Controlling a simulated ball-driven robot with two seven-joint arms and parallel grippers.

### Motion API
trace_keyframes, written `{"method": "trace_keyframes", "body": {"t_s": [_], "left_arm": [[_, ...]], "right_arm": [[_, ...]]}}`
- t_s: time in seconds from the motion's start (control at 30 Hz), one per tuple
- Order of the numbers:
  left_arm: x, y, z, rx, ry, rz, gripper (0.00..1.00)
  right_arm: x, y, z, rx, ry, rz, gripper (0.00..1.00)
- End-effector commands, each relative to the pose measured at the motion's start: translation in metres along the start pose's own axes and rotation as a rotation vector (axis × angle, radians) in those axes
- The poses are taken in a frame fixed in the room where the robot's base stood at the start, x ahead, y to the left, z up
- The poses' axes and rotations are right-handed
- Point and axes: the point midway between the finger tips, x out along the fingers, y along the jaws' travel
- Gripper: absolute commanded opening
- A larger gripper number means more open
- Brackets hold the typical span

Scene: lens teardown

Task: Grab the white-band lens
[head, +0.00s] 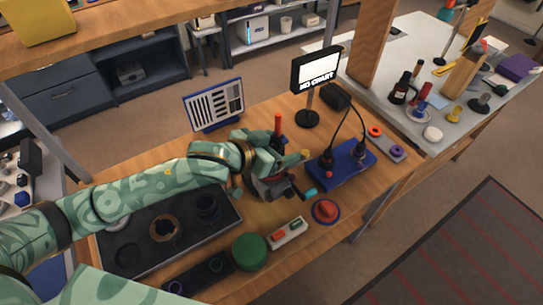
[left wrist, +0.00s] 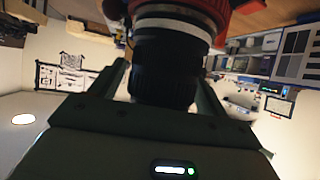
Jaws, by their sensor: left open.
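In the left wrist view a black ribbed lens with a pale band (left wrist: 172,25) stands between the two fingers of my left gripper (left wrist: 160,85). The fingers are open, one on each side of its dark barrel; I cannot tell whether they touch it. A red part (left wrist: 215,10) is at the lens's far end. In the head view my left gripper (head: 283,163) is over a dark and red fixture (head: 272,188) on the wooden bench, and my arm and hand hide the lens there. My right gripper is not in view.
A dark tray (head: 120,267) holds a brown ring (head: 165,230) and a dark round part (head: 208,206). A green round pad (head: 249,251), button box (head: 287,233), red button (head: 326,210) and blue station (head: 342,166) stand nearby. A small display (head: 317,75) stands behind.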

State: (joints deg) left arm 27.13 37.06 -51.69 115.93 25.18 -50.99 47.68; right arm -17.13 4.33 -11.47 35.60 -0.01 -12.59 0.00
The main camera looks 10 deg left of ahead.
Motion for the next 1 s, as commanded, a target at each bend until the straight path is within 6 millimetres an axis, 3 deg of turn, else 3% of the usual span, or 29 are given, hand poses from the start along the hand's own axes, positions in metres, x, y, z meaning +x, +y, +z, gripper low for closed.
{"method": "trace_keyframes", "body": {"t_s": [0.13, 0.17, 0.33, 0.37, 0.77, 0.93, 1.0], "left_arm": [[-0.001, 0.000, -0.001, 0.000, 0.000, 0.000, 0.76], [-0.001, 0.000, -0.001, 0.000, 0.000, 0.000, 0.70], [-0.001, 0.000, -0.001, 0.000, 0.000, 0.000, 0.23], [-0.001, 0.000, 0.000, 0.000, 0.000, 0.000, 0.19], [-0.006, 0.000, -0.011, 0.000, 0.004, 0.000, 0.19], [-0.022, 0.002, -0.036, 0.001, 0.005, 0.000, 0.19], [-0.039, 0.009, -0.044, 0.000, 0.006, 0.002, 0.19]], "right_arm": [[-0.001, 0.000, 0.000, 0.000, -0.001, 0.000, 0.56], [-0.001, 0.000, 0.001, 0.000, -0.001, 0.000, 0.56], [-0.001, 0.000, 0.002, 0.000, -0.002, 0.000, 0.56], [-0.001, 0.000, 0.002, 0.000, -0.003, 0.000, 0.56], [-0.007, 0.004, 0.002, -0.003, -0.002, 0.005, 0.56], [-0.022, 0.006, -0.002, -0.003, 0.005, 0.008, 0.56], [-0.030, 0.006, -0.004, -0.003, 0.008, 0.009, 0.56]]}}
